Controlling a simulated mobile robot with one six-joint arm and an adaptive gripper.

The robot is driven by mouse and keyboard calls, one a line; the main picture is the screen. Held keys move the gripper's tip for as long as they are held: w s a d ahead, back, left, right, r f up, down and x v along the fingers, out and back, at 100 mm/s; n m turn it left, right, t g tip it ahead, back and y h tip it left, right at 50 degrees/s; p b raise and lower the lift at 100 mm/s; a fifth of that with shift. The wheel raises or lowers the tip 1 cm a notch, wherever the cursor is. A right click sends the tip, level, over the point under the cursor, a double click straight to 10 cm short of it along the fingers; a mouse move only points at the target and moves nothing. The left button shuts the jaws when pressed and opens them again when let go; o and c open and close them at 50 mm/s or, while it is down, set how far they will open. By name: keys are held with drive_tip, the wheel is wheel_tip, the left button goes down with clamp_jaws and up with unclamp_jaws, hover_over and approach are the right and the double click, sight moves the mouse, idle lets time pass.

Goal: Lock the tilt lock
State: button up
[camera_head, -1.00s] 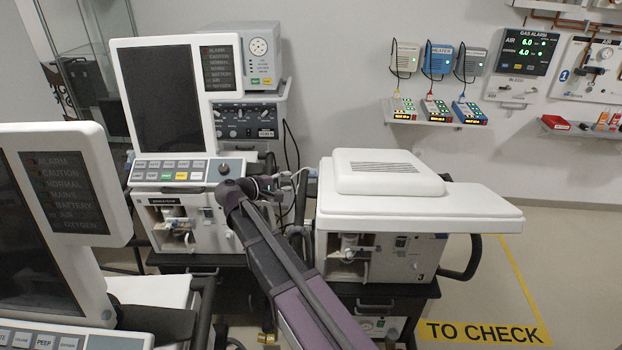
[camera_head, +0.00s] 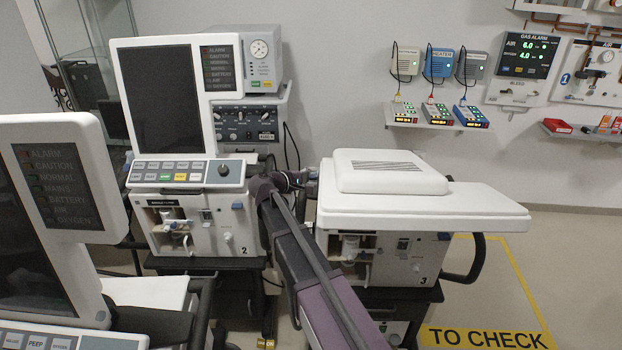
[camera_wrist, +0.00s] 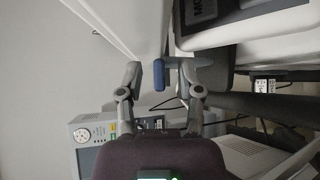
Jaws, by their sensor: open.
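A small blue lever-like piece (camera_wrist: 159,79), which looks like the tilt lock, shows in the wrist view against a white housing. My gripper (camera_wrist: 164,69) is open, with one finger on each side of this piece. In the head view my gripper (camera_head: 300,181) is small and partly hidden by my arm, between ventilator 2 (camera_head: 195,225) and ventilator 3 (camera_head: 385,262). The blue piece cannot be made out there. Ventilator 2's screen (camera_head: 163,99) stands upright; ventilator 3's white top lies flat.
Another ventilator's screen unit (camera_head: 85,160) stands close at the left. A grey monitor (camera_head: 262,60) sits behind ventilator 2. A dark handle (camera_head: 478,262) sticks out right of ventilator 3. Floor at the right, marked TO CHECK (camera_head: 487,338), is clear.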

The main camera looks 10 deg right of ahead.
clamp_jaws()
